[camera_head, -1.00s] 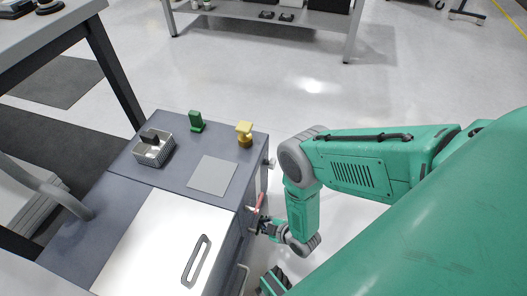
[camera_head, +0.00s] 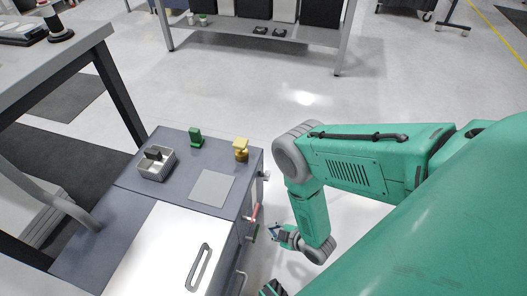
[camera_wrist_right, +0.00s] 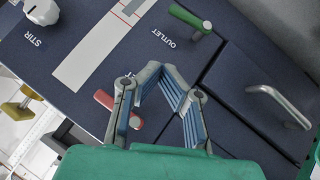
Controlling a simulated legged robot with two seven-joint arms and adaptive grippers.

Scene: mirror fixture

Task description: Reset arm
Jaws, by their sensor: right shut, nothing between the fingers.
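My right gripper (camera_head: 274,232) is to the right of the cabinet's front face, apart from it and empty. In the right wrist view its two fingers (camera_wrist_right: 159,72) meet at the tips, so it is shut. Behind the fingers is the cabinet's dark blue front panel (camera_wrist_right: 225,35). A red handle (camera_head: 254,213) sticks out from this front; it also shows in the right wrist view (camera_wrist_right: 104,99), partly behind a finger. A green handle (camera_wrist_right: 190,20) is by the OUTLET label. My left gripper is not in view.
A white knob (camera_wrist_right: 41,10) is by the STIR label, and a metal pull handle (camera_wrist_right: 280,106) is on the panel. The cabinet top holds a metal basket (camera_head: 157,165), a green block (camera_head: 196,138) and a yellow piece (camera_head: 241,149).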

